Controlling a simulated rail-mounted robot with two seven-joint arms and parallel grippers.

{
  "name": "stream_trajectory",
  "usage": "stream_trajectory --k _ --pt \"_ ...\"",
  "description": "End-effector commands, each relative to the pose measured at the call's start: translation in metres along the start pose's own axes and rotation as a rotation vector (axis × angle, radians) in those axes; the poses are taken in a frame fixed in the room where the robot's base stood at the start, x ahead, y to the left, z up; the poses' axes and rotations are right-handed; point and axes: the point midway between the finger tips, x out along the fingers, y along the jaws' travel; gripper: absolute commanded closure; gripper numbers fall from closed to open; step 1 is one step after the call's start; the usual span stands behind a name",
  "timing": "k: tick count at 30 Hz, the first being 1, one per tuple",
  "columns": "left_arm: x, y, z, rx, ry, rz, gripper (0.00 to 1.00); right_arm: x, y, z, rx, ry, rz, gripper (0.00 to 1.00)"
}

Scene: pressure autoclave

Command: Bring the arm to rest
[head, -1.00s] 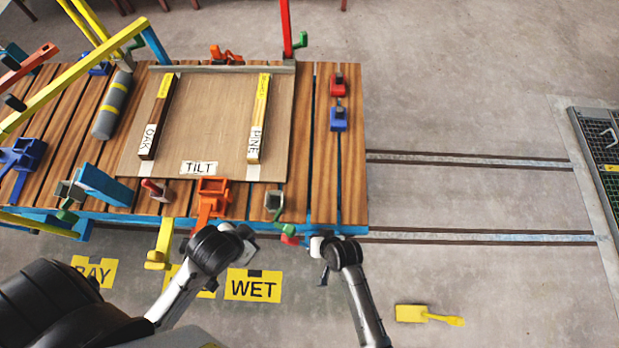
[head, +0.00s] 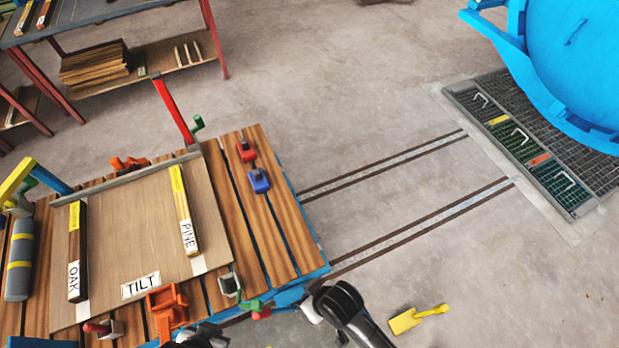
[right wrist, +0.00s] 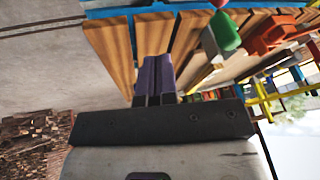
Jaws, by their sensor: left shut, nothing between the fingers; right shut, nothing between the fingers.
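My right arm reaches up from the bottom of the head view, with its gripper (head: 311,309) beside the near right corner of the slatted cart (head: 262,225). In the right wrist view its purple fingers (right wrist: 153,66) are together with nothing between them, in front of the cart's wooden slats. My left gripper (head: 210,334) shows only partly at the bottom edge of the head view, just off the cart's near side. It is shut and empty, and most of that arm is out of frame.
A tilt board (head: 125,235) with the OAK (head: 76,250) and PINE (head: 184,210) strips lies on the cart. Rails (head: 420,222) run to a floor grating (head: 515,140) by the blue autoclave (head: 585,60). A yellow scoop (head: 408,320) lies on the floor. The floor between is clear.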

Motion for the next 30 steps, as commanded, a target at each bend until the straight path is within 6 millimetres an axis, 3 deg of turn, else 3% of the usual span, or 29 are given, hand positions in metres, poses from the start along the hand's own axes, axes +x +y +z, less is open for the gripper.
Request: stream_trajectory --k 3,6,8,12,17,21,25,27,30 --pt "0.000 0.000 0.000 0.001 0.000 0.000 1.00 -0.050 0.033 -0.022 0.000 0.074 0.118 1.00" --pt "0.000 0.000 0.000 0.001 0.000 0.000 1.00 -0.095 0.060 -0.022 0.052 0.128 0.223 1.00" --pt "0.000 0.000 0.000 0.000 0.001 -0.001 1.00 -0.122 0.076 -0.010 0.112 0.153 0.284 1.00" --pt "0.000 0.000 -0.001 0.000 0.001 -0.001 1.00 -0.173 0.103 0.041 0.279 0.178 0.407 1.00" --pt "0.000 0.000 0.000 0.001 0.000 0.000 1.00 -0.191 0.107 0.099 0.403 0.139 0.452 1.00" --pt "0.000 0.000 0.000 0.001 0.000 0.000 1.00 -0.182 0.098 0.145 0.470 0.049 0.442 1.00" --pt "0.000 0.000 0.000 0.001 0.001 0.000 1.00 -0.171 0.076 0.177 0.495 -0.031 0.403 1.00" --pt "-0.008 0.000 -0.003 0.001 0.000 0.000 1.00 -0.176 0.067 0.184 0.501 -0.058 0.391 1.00" --pt "-0.028 -0.001 -0.008 0.001 -0.005 0.000 1.00 -0.197 0.065 0.172 0.498 -0.050 0.394 1.00"
